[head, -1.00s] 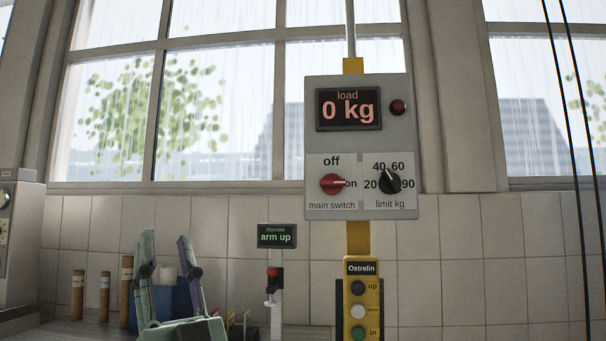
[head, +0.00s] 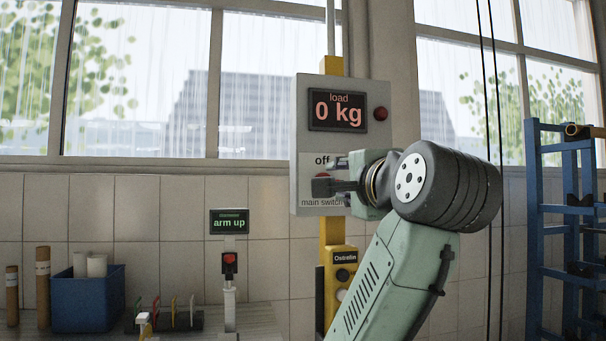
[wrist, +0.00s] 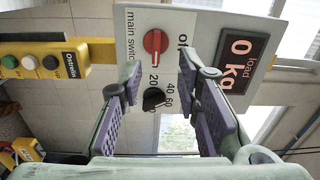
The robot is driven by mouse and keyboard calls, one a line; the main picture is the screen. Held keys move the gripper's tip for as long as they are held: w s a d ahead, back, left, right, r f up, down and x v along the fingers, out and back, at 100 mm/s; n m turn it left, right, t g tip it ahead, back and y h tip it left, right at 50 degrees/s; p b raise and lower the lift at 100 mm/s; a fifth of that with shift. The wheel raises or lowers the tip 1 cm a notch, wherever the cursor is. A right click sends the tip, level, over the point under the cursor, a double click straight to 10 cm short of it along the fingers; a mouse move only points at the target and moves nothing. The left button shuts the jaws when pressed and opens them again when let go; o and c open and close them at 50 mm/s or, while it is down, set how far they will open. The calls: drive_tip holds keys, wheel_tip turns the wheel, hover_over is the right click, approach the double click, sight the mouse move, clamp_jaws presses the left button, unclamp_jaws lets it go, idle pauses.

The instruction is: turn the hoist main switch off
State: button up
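The main switch is a red knob (head: 320,187) on the grey hoist panel (head: 304,110). In the head view my gripper (head: 338,175) is in front of it and partly hides the knob and its labels. In the wrist view the panel appears turned sideways, and the red knob (wrist: 155,41) shows fully. Its white pointer line points down there, toward the black limit knob and away from "off", which is the on side. My gripper (wrist: 159,68) is open and empty, its padded fingers to either side of the line to the knob. Contact with the panel cannot be told.
The black limit knob (wrist: 153,99) sits close beside the main switch. The load display (head: 337,111) reads 0 kg. A yellow pendant (head: 345,258) hangs below the panel. A blue rack (head: 560,220) stands right; a blue bin (head: 88,300) and small "arm up" display (head: 229,222) are left.

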drive_tip(key=p+x, duration=0.4)
drive_tip(key=x, duration=0.6)
drive_tip(key=shift+d+m, duration=0.25)
drive_tip(key=shift+m, duration=0.05)
drive_tip(key=shift+f, duration=0.1)
drive_tip(key=shift+c, duration=0.2)
clamp_jaws()
